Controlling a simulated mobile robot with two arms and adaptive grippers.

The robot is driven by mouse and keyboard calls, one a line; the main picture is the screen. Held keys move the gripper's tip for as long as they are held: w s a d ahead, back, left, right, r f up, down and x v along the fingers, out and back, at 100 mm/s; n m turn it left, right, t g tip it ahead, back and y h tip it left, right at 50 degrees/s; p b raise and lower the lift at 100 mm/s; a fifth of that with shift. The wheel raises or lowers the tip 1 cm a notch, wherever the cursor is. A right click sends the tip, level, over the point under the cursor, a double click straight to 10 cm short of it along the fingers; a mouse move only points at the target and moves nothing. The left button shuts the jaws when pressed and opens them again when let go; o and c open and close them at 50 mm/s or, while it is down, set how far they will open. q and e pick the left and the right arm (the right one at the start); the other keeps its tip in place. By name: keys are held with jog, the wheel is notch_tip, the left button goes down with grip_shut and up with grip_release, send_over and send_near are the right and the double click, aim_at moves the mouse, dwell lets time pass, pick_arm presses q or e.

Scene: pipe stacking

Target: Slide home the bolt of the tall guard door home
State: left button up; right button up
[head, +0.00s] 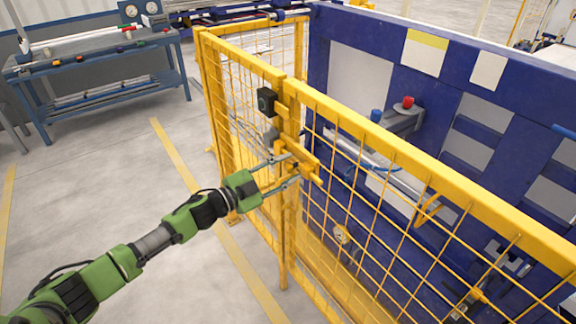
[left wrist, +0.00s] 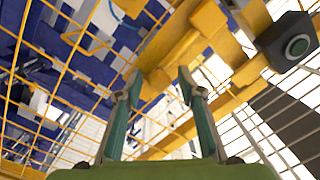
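The tall guard door (head: 400,165) is a yellow frame with wire mesh, meeting the yellow fence post near the picture's middle. Its yellow bolt (head: 303,160) sits at that junction, below a black box. My left gripper (head: 292,170) reaches in from the left at the bolt. In the left wrist view the bolt (left wrist: 190,48) runs diagonally above the fingertips. There my left gripper (left wrist: 160,82) has its fingers apart, with a yellow part of the bolt between or just beyond the tips. Contact cannot be told. My right gripper is not in view.
The black box (head: 266,101) with a round button is on the post just above my gripper; it also shows in the left wrist view (left wrist: 288,42). A blue machine (head: 360,70) stands behind the mesh. A blue workbench (head: 100,60) is at the back left. The floor left of the fence is clear.

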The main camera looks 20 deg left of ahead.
aim_at(284, 152)
pick_arm(q)
jog(key=shift+w+d, duration=0.2)
jog(key=shift+w, duration=0.05)
grip_shut()
jog(key=w+a+b, duration=0.1)
jog(key=a, duration=0.1)
jog(key=w+a+b, duration=0.1)
jog(key=w+a, duration=0.1)
jog(key=shift+w+a+f, duration=0.1)
jog(key=shift+w+a, duration=0.1)
jog(key=shift+a, duration=0.05)
jog(key=shift+a+r, duration=0.2)
jog(key=shift+c, duration=0.7)
grip_release()
jog(key=shift+w, duration=0.1)
jog(key=shift+o, duration=0.7)
jog(key=shift+f, duration=0.1)
